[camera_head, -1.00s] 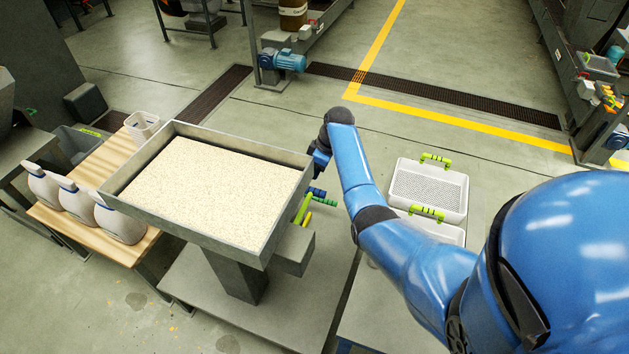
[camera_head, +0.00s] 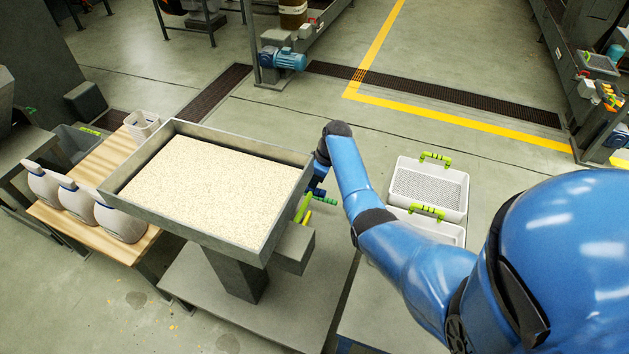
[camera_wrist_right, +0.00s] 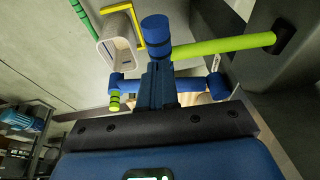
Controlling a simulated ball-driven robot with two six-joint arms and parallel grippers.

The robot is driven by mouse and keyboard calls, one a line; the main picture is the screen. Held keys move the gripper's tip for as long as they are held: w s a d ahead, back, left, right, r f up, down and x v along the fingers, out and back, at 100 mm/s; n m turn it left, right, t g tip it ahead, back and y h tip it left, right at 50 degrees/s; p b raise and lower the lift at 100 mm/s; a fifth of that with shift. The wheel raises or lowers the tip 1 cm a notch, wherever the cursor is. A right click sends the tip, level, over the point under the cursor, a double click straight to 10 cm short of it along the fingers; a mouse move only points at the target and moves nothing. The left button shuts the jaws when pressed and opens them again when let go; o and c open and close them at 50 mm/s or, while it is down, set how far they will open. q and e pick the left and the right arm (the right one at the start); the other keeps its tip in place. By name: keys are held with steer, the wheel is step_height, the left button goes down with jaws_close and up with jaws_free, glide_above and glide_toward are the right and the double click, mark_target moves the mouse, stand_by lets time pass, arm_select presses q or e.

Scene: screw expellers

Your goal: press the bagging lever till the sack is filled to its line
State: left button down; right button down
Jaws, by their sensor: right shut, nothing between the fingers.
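In the head view a grain-filled hopper tray (camera_head: 283,218) stands on a pedestal. Lime, green and yellow bars show at its right side; the lime bar (camera_head: 303,207) is nearest it. In the right wrist view a lime bar (camera_wrist_right: 225,46) runs from a dark mount to a blue cylindrical grip (camera_wrist_right: 155,28). I cannot tell for certain which bar is the bagging lever. My right gripper (camera_wrist_right: 157,85) is shut and empty, close beneath that grip; contact is unclear. It is partly hidden behind my wrist in the head view. My left gripper is out of view.
White baskets with lime handles (camera_head: 430,188) stand right of my forearm. A white container (camera_wrist_right: 118,42) shows near the bars in the wrist view. Open floor lies beyond the hopper.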

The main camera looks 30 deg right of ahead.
mark_target(316, 192)
step_height(316, 192, down, 7)
steer(key=b, duration=0.5)
steer(key=shift+w+d, duration=0.1)
steer(key=shift+d, duration=0.05)
steer(key=shift+f, duration=0.1)
steer(key=shift+d+r, duration=0.1)
steer(key=shift+r, duration=0.4)
steer(key=p+v, duration=0.1)
steer(key=v, duration=0.9)
stand_by(1.7)
